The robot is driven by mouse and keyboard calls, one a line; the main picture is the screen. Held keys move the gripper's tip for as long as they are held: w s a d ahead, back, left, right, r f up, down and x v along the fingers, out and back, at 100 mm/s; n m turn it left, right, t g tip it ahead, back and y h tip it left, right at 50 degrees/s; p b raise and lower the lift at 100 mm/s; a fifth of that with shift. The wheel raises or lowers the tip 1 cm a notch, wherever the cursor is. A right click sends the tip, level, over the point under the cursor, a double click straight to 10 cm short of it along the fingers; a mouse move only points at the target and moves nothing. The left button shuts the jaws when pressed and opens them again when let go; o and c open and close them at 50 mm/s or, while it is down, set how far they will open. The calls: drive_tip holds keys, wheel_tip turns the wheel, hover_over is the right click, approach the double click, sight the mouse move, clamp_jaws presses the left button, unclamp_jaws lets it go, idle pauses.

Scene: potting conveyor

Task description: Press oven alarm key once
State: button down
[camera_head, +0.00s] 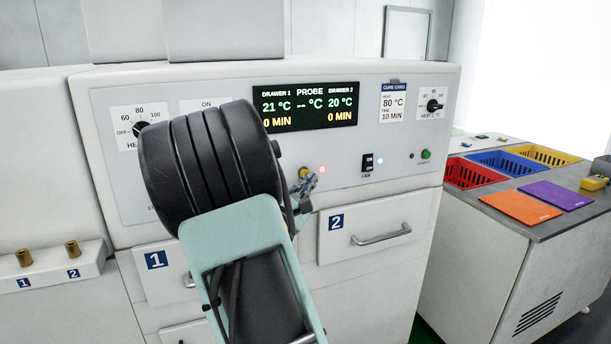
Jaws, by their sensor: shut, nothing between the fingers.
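The oven's control panel (225,115) faces me, with a lit display (306,106) reading 21 °C and 20 °C. No alarm label is readable; my arm covers part of the panel. My gripper (309,180) shows as a small grey shape just below and right of the yellow key, partly behind my arm. Its fingers are shut and empty. I cannot tell whether it touches the panel.
Drawer 2 handle (381,234) sticks out below the panel. A fan switch (367,163), green button (426,155) and heat knob (433,105) are to the right. Red (470,174), blue (498,163) and yellow (540,155) bins stand on the right counter.

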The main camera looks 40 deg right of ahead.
drive_tip(key=shift+w, duration=0.15)
drive_tip(key=shift+w+d, duration=0.1)
drive_tip(key=shift+w, duration=0.2)
drive_tip(key=shift+w+d+b, duration=0.1)
drive_tip(key=shift+w+b, duration=0.25)
drive_tip(key=shift+w, duration=0.1)
idle(0.6)
idle(0.3)
drive_tip(key=shift+s+a, duration=0.25)
drive_tip(key=shift+s, duration=0.6)
drive_tip(key=s, duration=0.2)
drive_tip(key=s+a+b, duration=0.1)
drive_tip(key=s, duration=0.2)
idle(0.8)
